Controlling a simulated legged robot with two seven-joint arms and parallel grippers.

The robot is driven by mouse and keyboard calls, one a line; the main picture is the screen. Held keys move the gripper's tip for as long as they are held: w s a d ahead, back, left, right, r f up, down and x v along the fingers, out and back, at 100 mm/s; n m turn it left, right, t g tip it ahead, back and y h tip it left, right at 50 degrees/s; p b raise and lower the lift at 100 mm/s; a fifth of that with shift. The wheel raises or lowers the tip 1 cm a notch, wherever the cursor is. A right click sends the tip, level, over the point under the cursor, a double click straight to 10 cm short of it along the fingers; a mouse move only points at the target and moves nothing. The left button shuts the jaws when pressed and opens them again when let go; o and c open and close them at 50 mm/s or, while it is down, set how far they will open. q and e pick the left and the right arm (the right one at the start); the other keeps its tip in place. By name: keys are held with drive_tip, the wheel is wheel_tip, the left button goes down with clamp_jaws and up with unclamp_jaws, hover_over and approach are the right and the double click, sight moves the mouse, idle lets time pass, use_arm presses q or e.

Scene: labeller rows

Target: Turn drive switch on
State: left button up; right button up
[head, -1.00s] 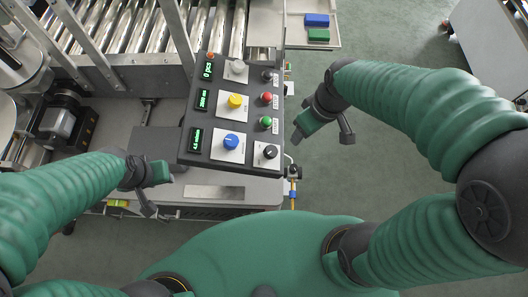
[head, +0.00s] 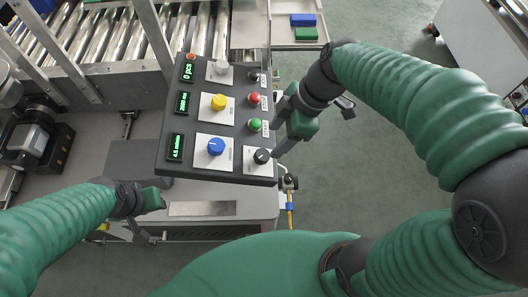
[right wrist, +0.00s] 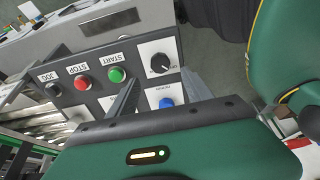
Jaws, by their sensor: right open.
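The drive switch, a black rotary knob on a white plate (head: 262,156), sits at the lower right corner of the dark control panel (head: 150,150). In the right wrist view the knob (right wrist: 158,62) shows a white pointer line; its small lettering is hard to read. My right gripper (head: 279,143) is open at the panel's right edge, close beside the switch. In the right wrist view its two fingers (right wrist: 160,92) are apart, with the knob just beyond and between them; contact cannot be told. My left gripper (head: 150,212) hangs left of the panel, away from it; its jaw opening is unclear.
A green START button (head: 255,125), a red STOP button (head: 254,98) and a black JOG button (head: 253,76) line the panel's right side. Blue (head: 216,146) and yellow (head: 219,102) knobs are near. A roller conveyor (head: 180,35) lies behind.

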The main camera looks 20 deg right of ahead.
sight(263, 154)
drive_tip(key=b+x, duration=0.1)
drive_tip(key=x, duration=0.7)
drive_tip(key=shift+w+a+f, duration=0.1)
drive_tip(key=shift+f, duration=0.2)
drive_tip(key=shift+r, duration=0.1)
clamp_jaws()
